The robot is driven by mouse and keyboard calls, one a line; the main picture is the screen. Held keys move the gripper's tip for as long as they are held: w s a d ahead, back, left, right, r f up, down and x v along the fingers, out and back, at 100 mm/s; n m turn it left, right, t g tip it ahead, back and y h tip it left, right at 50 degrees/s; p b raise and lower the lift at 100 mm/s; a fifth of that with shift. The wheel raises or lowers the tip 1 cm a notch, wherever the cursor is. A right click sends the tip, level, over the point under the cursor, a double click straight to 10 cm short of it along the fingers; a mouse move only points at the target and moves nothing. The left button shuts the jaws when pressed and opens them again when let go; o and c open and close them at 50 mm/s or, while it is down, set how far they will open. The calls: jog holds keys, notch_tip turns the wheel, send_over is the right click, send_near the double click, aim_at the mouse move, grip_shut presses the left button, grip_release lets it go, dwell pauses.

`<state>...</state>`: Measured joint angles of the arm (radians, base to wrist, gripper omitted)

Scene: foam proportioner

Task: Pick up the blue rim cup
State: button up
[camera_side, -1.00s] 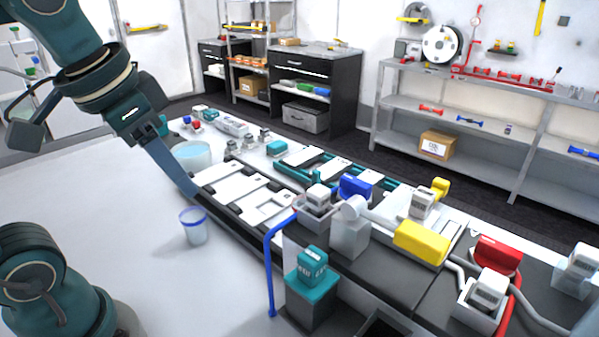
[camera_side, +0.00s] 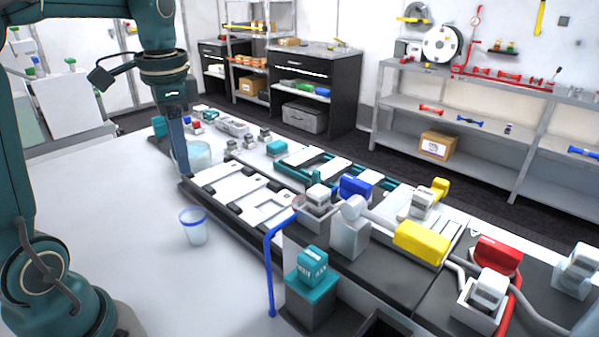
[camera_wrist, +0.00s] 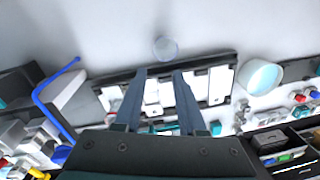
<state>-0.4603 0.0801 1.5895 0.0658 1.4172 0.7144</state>
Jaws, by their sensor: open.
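The blue rim cup (camera_side: 194,229) is a clear cup with a blue band at its top. It stands upright on the white table in the side view, in front of the long dark bench's left end. In the wrist view the cup (camera_wrist: 166,48) shows faintly just beyond my fingertips. My gripper (camera_side: 184,170) points straight down in the side view, behind the cup and apart from it. In the wrist view my gripper (camera_wrist: 159,74) has its two fingers spread with nothing between them.
A larger light-blue container (camera_side: 198,154) stands right beside my gripper in the side view. The dark bench with white trays (camera_side: 265,207) runs to the right of the cup. A blue bent tube (camera_side: 270,270) stands at its front. The table left of the cup is clear.

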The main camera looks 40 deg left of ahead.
send_over(200, 239)
notch_tip(200, 239, down, 12)
jog(key=shift+f, duration=2.75)
grip_shut()
